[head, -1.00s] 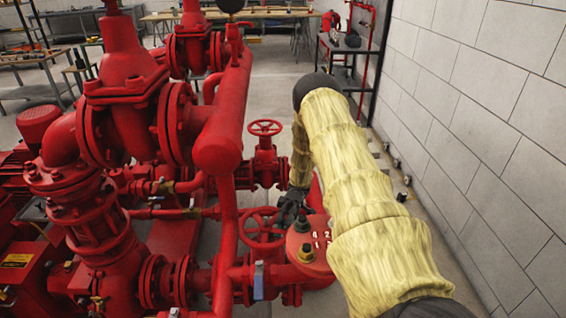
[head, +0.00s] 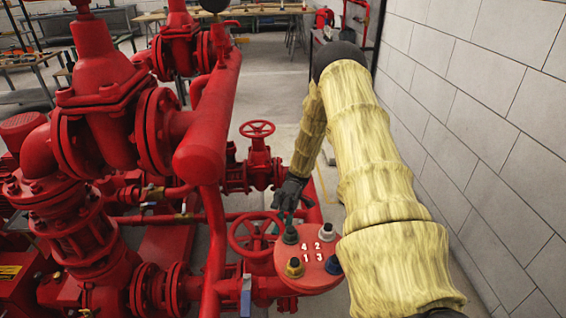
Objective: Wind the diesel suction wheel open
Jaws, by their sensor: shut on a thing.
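A red handwheel (head: 231,236) sits low in the pipework, left of a round red flange. My gripper (head: 280,214) is dark and reaches down from beyond to the wheel's far right rim. It is shut on the wheel's rim there; the fingertips are small and the exact contact is hard to see. A second, smaller red handwheel (head: 257,128) stands farther back, apart from my gripper. No label shows which one is the diesel suction wheel.
The red flange (head: 316,277), numbered 1 to 4 with coloured bolts, stands close to my gripper. A thick red pipe (head: 208,150) rises left of the near wheel. A block wall (head: 480,130) bounds the right side. Open floor lies beyond the far wheel.

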